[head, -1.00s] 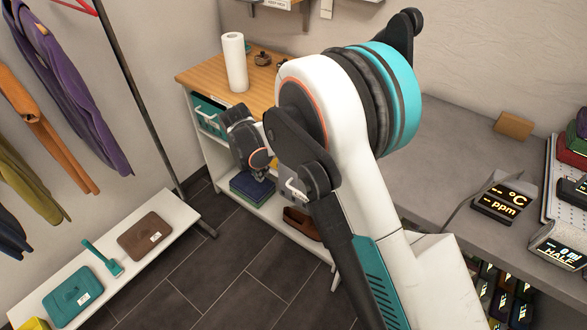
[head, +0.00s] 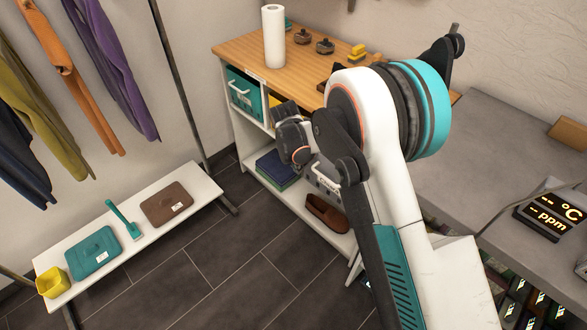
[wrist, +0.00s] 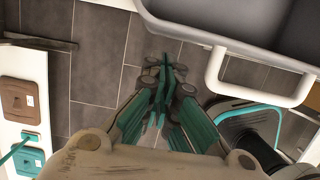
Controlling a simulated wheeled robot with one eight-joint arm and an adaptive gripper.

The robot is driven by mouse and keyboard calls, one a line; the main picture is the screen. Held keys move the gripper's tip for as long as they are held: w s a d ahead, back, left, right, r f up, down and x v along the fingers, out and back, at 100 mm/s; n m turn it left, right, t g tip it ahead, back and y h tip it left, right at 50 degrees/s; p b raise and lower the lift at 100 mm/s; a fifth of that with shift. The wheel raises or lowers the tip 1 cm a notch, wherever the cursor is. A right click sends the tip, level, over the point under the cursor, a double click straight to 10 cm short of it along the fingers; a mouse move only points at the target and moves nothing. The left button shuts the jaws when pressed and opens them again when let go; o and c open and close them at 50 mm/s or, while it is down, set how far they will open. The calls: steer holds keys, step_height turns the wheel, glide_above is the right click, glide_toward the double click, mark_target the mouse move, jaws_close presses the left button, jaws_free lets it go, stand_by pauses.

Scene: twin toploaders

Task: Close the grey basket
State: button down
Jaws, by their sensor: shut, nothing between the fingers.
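The grey basket (wrist: 245,32) fills the upper right of the wrist view, with a white U-shaped handle (wrist: 214,68) on its front. It is pulled out, with its rim and part of its inside showing over the floor. In the head view only a small part of the basket (head: 324,178) shows, beside and behind my arm. My gripper (wrist: 163,75) is shut and empty, to the left of the handle and apart from it in the wrist view. Its fingertips are hidden in the head view.
A teal basket (head: 246,98) sits in the white shelf unit under the wooden top (head: 235,48). Folded cloths (head: 277,168) and a brown shoe (head: 325,212) lie on the lower shelf. A low white bench (head: 145,242) stands at left. Tiled floor between is clear.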

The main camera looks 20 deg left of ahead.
steer(key=shift+w+d, duration=0.2)
steer(key=shift+w, duration=0.35)
steer(key=w, duration=0.1)
steer(key=w+d, duration=0.1)
steer(key=w, duration=0.1)
steer(key=shift+w+d, duration=0.15)
